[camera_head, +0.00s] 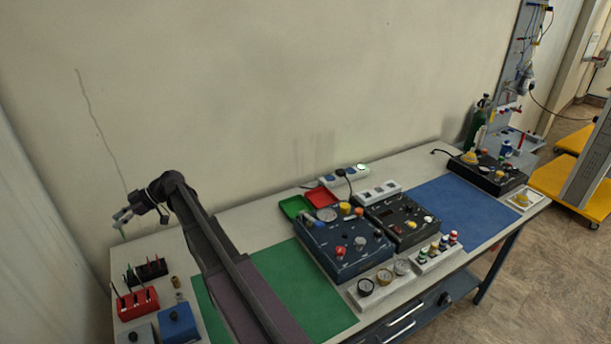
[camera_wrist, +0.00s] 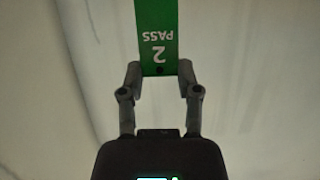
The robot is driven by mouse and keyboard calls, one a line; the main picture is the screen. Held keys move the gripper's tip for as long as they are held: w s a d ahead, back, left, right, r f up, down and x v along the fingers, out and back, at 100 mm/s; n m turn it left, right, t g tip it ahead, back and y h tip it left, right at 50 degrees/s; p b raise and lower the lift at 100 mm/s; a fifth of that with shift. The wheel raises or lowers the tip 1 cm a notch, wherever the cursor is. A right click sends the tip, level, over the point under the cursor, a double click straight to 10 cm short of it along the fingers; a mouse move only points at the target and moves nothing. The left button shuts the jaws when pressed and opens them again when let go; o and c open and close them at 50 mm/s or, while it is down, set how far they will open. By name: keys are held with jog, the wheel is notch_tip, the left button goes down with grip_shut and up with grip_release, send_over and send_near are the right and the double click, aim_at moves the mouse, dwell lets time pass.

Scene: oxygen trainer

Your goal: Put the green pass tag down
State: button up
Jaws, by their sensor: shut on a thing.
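The green pass tag (camera_wrist: 157,22) shows in the wrist view, with "PASS" and "2" printed in white and upside down in the picture. My gripper (camera_wrist: 159,72) is shut on the tag's near end, one finger on each side. The rest of the tag extends away from the fingertips and out of the top of the view. In the head view my gripper (camera_head: 121,217) is raised near the wall, above the far left end of the table. The tag is too small there to make out clearly.
The table holds a red rack (camera_head: 134,304) and a black rack (camera_head: 150,269) at left. A green mat (camera_head: 315,300) lies mid-table, partly behind my arm. Green (camera_head: 294,206) and red (camera_head: 320,196) trays stand at the back. A blue mat (camera_head: 456,215) at right has free room.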

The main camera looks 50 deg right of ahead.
notch_tip(320, 180, up, 8)
jog(key=p, duration=0.7)
jog(key=shift+s+d, duration=0.1)
